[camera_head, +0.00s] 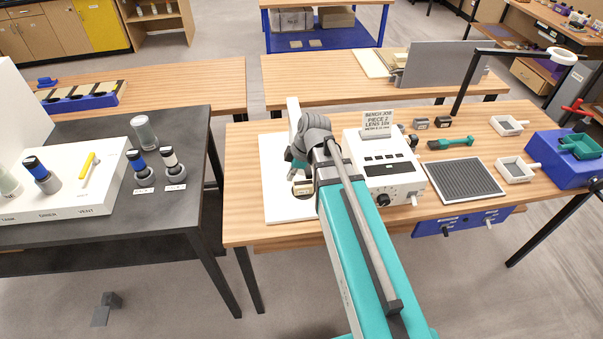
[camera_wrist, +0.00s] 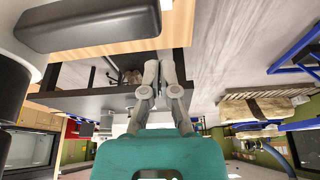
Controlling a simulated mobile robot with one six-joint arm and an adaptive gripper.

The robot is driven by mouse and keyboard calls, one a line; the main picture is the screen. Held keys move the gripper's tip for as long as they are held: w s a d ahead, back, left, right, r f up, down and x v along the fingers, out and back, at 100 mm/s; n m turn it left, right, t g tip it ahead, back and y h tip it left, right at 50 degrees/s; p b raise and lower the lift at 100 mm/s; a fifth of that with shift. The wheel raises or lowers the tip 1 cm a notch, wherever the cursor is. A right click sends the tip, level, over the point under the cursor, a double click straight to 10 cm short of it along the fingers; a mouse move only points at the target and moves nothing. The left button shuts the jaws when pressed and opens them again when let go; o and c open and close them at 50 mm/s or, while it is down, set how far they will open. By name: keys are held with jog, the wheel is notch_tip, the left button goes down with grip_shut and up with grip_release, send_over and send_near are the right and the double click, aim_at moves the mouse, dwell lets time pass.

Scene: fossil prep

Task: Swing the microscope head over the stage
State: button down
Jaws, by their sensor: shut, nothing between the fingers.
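The microscope's white base (camera_head: 284,213) lies on the left part of the middle wooden bench, with a small round stage (camera_head: 303,187) on it. Its pale upright post (camera_head: 293,112) rises behind my wrist. My arm covers much of the microscope, so I cannot tell which way the head points. In the wrist view my gripper (camera_wrist: 158,66) is shut and empty. A dark rounded bar (camera_wrist: 90,25) and a black cylinder (camera_wrist: 10,92) are close on the left; they look like microscope parts. I see no contact between the fingers and them.
A white control box (camera_head: 386,170) with a sign (camera_head: 379,122) stands right of the microscope. A ribbed dark mat (camera_head: 459,180), small trays (camera_head: 515,169) and a blue bin (camera_head: 556,158) lie farther right. A dark bench (camera_head: 60,232) stands left, across a narrow gap.

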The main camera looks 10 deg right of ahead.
jog(key=p+v, duration=0.9)
jog(key=v, duration=0.1)
jog(key=shift+w+a, duration=0.15)
jog(key=shift+a, duration=0.05)
dwell(0.7)
jog(key=s+f+m+h+b, duration=0.2)
jog(key=s+f+m+b, duration=0.1)
jog(key=f+m+b, duration=0.4)
jog(key=s+f+m+h+b, duration=0.2)
jog(key=s+f+m+b, duration=0.2)
jog(key=f+m+b, duration=0.4)
jog(key=shift+s+d+f+m+g, duration=0.35)
jog(key=shift+f+m, duration=0.15)
jog(key=shift+f, duration=0.45)
